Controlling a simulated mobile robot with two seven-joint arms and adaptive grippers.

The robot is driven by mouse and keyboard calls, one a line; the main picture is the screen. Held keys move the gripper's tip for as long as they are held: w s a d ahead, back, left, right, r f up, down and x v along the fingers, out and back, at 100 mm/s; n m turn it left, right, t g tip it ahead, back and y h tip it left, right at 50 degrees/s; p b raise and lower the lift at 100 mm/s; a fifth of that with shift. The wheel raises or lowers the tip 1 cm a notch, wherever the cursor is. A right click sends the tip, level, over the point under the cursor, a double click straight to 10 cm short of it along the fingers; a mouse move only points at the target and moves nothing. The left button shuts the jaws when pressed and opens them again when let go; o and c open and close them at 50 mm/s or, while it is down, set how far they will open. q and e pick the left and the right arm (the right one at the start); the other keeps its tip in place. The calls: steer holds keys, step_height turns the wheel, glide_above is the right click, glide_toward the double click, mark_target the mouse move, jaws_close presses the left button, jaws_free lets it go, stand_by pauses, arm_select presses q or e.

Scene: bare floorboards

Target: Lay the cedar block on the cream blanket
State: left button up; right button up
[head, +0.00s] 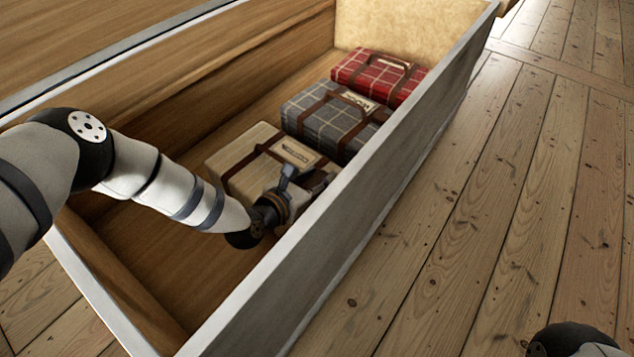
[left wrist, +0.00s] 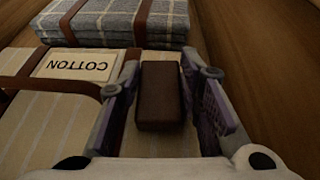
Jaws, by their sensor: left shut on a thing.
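The cream blanket (head: 243,172) lies folded in a wooden drawer, bound with brown straps. In the left wrist view the cream blanket (left wrist: 38,125) has a label reading COTTON. My left gripper (head: 303,180) is over the right part of this blanket, near the drawer's grey-edged wall. In the left wrist view, the dark brown cedar block (left wrist: 160,98) is between the fingers of my left gripper (left wrist: 161,76), which is shut on it. The block is over the cream blanket; I cannot tell whether it touches. My right gripper is out of view.
A grey plaid blanket (head: 318,118) and a red plaid blanket (head: 372,72) lie in a row behind the cream one. The drawer's right wall (head: 345,215) rises close beside my left gripper. Bare drawer bottom (head: 150,235) shows in front.

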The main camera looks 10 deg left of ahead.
arm_select(q)
steer(key=shift+d+f, duration=0.1)
steer(key=shift+f, duration=0.65)
steer(key=shift+r, duration=0.15)
steer(key=o, duration=0.9)
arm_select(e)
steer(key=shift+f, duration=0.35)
arm_select(q)
steer(key=shift+r, duration=0.15)
steer(key=p+v, duration=0.4)
steer(key=v, duration=0.7)
steer(key=shift+r+p, duration=0.1)
steer(key=shift+p, duration=0.2)
steer(key=shift+s, duration=0.45)
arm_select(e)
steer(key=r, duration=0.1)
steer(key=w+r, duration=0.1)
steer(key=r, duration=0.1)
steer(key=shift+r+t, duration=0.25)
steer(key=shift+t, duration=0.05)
